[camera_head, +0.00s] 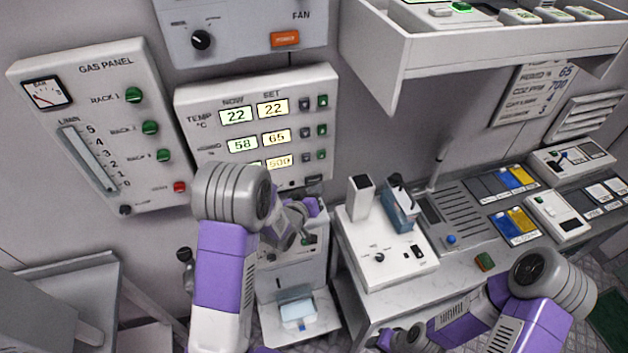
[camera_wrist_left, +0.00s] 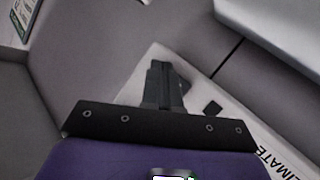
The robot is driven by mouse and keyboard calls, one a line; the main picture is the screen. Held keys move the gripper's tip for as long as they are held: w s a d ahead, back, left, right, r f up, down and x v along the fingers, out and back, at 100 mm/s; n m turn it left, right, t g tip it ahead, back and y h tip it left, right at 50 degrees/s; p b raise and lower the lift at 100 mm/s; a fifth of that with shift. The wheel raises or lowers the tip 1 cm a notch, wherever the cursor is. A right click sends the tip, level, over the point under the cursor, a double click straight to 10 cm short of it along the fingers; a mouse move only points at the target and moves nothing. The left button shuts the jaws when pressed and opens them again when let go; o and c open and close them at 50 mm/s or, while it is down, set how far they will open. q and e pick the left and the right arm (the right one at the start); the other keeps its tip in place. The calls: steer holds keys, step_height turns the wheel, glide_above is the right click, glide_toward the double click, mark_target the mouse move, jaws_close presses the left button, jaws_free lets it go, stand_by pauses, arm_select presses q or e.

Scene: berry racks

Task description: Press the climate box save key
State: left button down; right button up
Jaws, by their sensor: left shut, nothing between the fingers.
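The climate box (camera_head: 294,146) is a white wall panel with lit NOW and SET readouts and small dark and green keys at its right. Contact cannot be told. My left arm hides the box's lower left. My right gripper (camera_head: 402,338) is low, mostly hidden.
The gas panel (camera_head: 95,120) is left of the box, and a fan unit (camera_head: 245,40) with an orange power key is above. A white shelf (camera_head: 480,60) juts out at upper right. A bench (camera_head: 385,290) with devices stands below right.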

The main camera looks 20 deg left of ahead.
arm_select(q)
steer(key=shift+w+a+b, duration=0.25)
steer(key=shift+w+b, duration=0.1)
steer(key=shift+b, duration=0.1)
steer(key=shift+w+a+b, duration=0.3)
steer(key=shift+w, duration=0.1)
stand_by(1.1)
steer(key=shift+s+d, duration=0.1)
steer(key=shift+s+d+b, duration=0.4)
steer(key=shift+s, duration=0.25)
steer(key=shift+s+d, duration=0.1)
steer(key=shift+s+d+b, duration=0.4)
steer(key=shift+s+d, duration=0.3)
steer(key=shift+s, duration=0.3)
steer(key=shift+s+d+b, duration=0.4)
steer(key=shift+s+d, duration=0.25)
steer(key=shift+s, duration=0.35)
